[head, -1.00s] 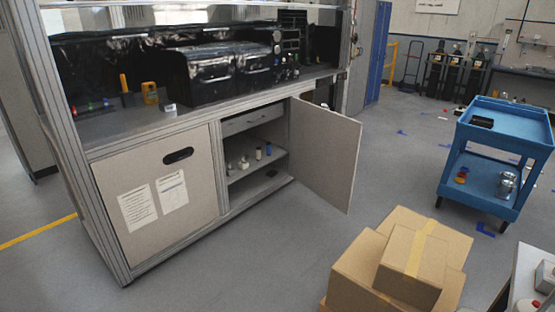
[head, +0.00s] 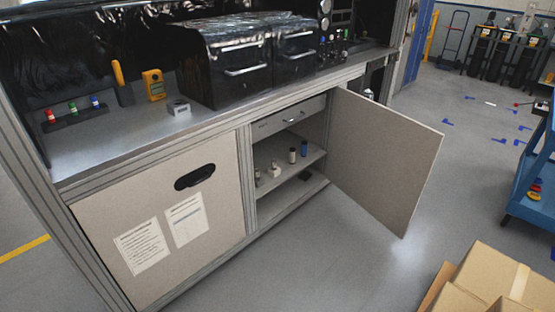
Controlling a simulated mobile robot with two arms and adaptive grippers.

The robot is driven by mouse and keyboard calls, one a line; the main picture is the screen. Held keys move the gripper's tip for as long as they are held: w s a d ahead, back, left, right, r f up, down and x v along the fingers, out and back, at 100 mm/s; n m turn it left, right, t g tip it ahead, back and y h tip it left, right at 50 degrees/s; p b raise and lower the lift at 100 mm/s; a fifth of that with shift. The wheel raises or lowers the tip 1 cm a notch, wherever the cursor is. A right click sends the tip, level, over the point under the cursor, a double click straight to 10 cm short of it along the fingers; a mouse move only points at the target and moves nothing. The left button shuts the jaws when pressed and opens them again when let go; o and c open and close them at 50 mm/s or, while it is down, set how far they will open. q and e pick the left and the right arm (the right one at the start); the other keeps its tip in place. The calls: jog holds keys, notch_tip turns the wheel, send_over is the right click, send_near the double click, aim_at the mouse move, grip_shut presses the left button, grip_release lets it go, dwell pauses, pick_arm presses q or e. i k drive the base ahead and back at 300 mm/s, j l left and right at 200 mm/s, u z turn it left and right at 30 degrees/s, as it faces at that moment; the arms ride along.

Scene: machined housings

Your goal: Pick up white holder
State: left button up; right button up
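A small whitish block (head: 178,107) with a dark opening sits on the metal worktop, in front of the yellow meter; it may be the white holder. A small white piece (head: 274,169) also stands on the shelf inside the open cabinet, and I cannot tell which of the two is the holder. Neither of my grippers is in view.
Black machines (head: 240,65) stand on the worktop (head: 130,140), beside a yellow meter (head: 153,84) and a rack with coloured caps (head: 75,118). The cabinet door (head: 385,160) stands open into the floor space. Cardboard boxes (head: 490,285) and a blue cart (head: 530,185) are at right.

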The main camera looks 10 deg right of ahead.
aim_at(274, 173)
jog(key=i+z, duration=0.15)
jog(key=i, duration=0.3)
jog(key=i+z, duration=0.2)
jog(key=i, duration=0.25)
jog(key=i+j+z, duration=0.15)
jog(key=i, duration=0.3)
jog(key=i+j+z, duration=0.2)
jog(key=i, duration=0.25)
jog(key=i+l+u, duration=0.3)
jog(key=i+l, duration=0.85)
jog(key=i+l+u, duration=0.4)
jog(key=l, duration=0.15)
jog(key=i+l+u, duration=0.15)
jog(key=l, duration=0.15)
jog(key=i+l+u, duration=0.2)
jog(key=l, duration=0.15)
jog(key=l+u, duration=0.2)
jog(key=l, duration=0.15)
